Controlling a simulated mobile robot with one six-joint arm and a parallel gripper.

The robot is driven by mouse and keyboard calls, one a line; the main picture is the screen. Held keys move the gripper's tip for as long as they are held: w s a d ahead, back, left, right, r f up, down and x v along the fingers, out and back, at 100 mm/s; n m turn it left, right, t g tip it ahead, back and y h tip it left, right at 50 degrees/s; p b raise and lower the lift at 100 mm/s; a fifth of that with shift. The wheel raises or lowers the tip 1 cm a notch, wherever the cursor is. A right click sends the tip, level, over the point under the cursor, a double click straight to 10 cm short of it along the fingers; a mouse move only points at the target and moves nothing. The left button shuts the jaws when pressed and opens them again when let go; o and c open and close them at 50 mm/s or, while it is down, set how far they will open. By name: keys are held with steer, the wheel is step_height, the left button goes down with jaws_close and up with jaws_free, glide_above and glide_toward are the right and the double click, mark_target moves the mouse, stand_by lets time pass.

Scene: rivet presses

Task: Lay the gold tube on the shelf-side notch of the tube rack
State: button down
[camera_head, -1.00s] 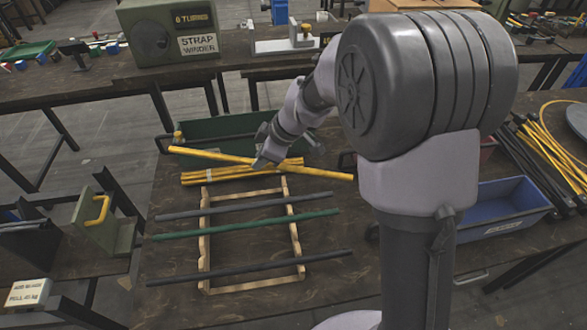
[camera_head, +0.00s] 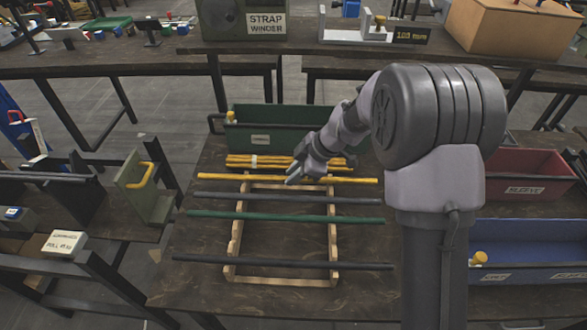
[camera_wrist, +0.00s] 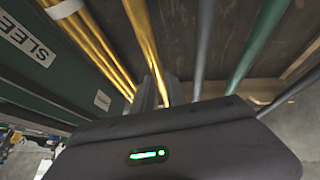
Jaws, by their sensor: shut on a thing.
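The gold tube (camera_head: 230,177) lies level, left to right, across the far end of the wooden tube rack (camera_head: 333,242). My gripper (camera_head: 298,179) is shut on it right of its middle. The tube also shows in the wrist view (camera_wrist: 146,42), running away from my jaws (camera_wrist: 153,95). I cannot tell whether it touches the rack or hangs just above it. A grey tube (camera_head: 270,197), a green tube (camera_head: 280,217) and a black tube (camera_head: 290,263) lie across the rack nearer the camera. The far notches are hidden by the tube and my gripper.
A bundle of gold tubes (camera_head: 250,160) lies just beyond the held tube, before a dark green bin (camera_head: 255,140). A red bin (camera_head: 525,185) and a blue bin (camera_head: 530,237) stand to the right. Bare tabletop (camera_head: 195,275) shows left of the rack.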

steer(key=shift+f, duration=0.1)
steer(key=c, duration=1.3)
jaws_free()
steer(key=p+v, duration=0.6)
steer(key=v, duration=1.1)
steer(key=shift+d+r, duration=0.15)
steer(key=shift+r, duration=0.05)
